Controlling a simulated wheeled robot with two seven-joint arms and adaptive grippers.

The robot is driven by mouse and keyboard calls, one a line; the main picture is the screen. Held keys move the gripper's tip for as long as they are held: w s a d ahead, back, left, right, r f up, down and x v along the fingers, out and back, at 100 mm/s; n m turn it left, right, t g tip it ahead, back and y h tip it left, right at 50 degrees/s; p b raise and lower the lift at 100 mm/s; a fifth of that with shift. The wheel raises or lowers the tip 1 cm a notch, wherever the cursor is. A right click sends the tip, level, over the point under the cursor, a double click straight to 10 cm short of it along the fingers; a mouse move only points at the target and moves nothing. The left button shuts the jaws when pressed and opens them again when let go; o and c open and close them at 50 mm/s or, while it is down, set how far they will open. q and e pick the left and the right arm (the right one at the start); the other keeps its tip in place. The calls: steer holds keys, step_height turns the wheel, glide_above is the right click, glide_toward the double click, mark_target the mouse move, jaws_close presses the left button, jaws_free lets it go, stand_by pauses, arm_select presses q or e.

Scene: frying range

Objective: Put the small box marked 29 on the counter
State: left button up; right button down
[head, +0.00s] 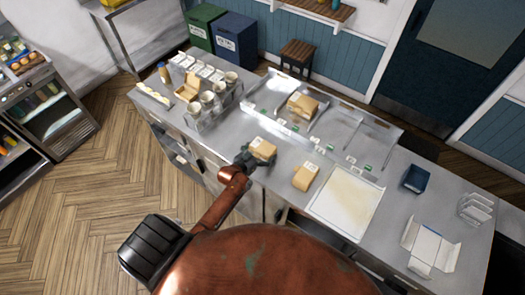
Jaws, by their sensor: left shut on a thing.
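My left gripper (250,158) is shut on a small brown cardboard box (263,148) with a white label, at the front edge of the grey counter (225,150). The number on the label is too small to read. I cannot tell whether the box touches the counter top or is held just above it. A second small brown box (306,177) sits on the counter to the right, apart from the gripper. My right gripper is not in view.
A clear-walled case (365,138) runs along the back of the counter. A rack of cups (212,103) stands to the left. A pale tray (346,201), a dark blue box (416,179) and an open white carton (431,246) lie to the right. Bare counter shows around the held box.

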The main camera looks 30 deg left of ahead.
arm_select(q)
steer(key=o, duration=1)
steer(key=shift+f, duration=0.15)
steer(key=shift+c, duration=0.2)
steer(key=b+v, duration=0.1)
steer(key=v, duration=1)
steer(key=shift+s+r, duration=0.35)
steer(key=shift+s, duration=0.15)
